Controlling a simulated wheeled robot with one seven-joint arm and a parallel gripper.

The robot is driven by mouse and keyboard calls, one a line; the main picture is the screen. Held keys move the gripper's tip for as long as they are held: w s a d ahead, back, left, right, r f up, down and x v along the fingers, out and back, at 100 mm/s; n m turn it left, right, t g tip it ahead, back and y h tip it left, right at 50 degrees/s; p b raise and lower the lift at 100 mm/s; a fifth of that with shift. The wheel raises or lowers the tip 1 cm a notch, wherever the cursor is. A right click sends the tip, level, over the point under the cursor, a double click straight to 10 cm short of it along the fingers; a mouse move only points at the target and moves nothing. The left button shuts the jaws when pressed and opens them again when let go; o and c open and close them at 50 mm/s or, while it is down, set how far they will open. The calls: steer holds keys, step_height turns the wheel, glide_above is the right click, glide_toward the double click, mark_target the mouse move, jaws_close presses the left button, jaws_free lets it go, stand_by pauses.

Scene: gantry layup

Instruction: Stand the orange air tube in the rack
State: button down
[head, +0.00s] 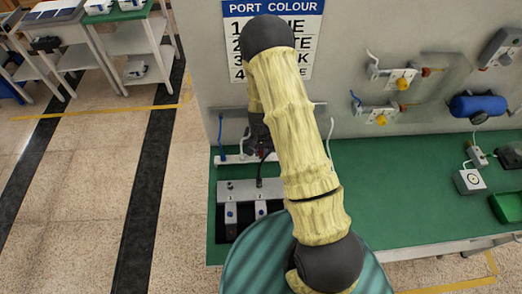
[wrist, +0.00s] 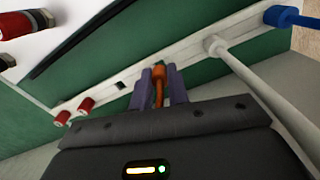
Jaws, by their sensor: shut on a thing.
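In the wrist view, my gripper (wrist: 160,82) is shut on the orange air tube (wrist: 158,74), which shows as a short orange piece between the two fingers. The rack (wrist: 185,52) is a pale rail running diagonally behind the fingertips, with a dark square hole (wrist: 121,85) left of them. The tube overlaps the rail in this view; I cannot tell whether it is inside a hole. A white tube (wrist: 245,70) and a blue tube (wrist: 288,16) meet the rail at the right. In the head view my arm hides most of the gripper and the orange tube.
Small red fittings (wrist: 86,104) are at the rail's left end in the wrist view. In the head view, a grey valve block (head: 240,192) stands on the green bench (head: 400,190) in front of the rack. A port colour sign (head: 300,60) and wall fittings are behind.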

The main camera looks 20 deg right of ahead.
steer(key=shift+f+b, duration=0.45)
steer(key=shift+f, duration=0.2)
steer(key=c, duration=1.3)
jaws_free()
steer(key=shift+r, duration=0.1)
step_height(320, 180, up, 17)
steer(key=b, duration=0.3)
steer(key=shift+r, duration=0.15)
steer(key=s+r+n+t, duration=0.1)
steer(key=s+r, duration=0.1)
steer(key=s, duration=0.3)
steer(key=s+r+n, duration=0.2)
steer(key=s, duration=0.3)
steer(key=s+r+n+t, duration=0.1)
steer(key=s+r+n, duration=0.1)
steer(key=s, duration=0.3)
steer(key=shift+s+t, duration=0.1)
steer(key=shift+t, duration=0.2)
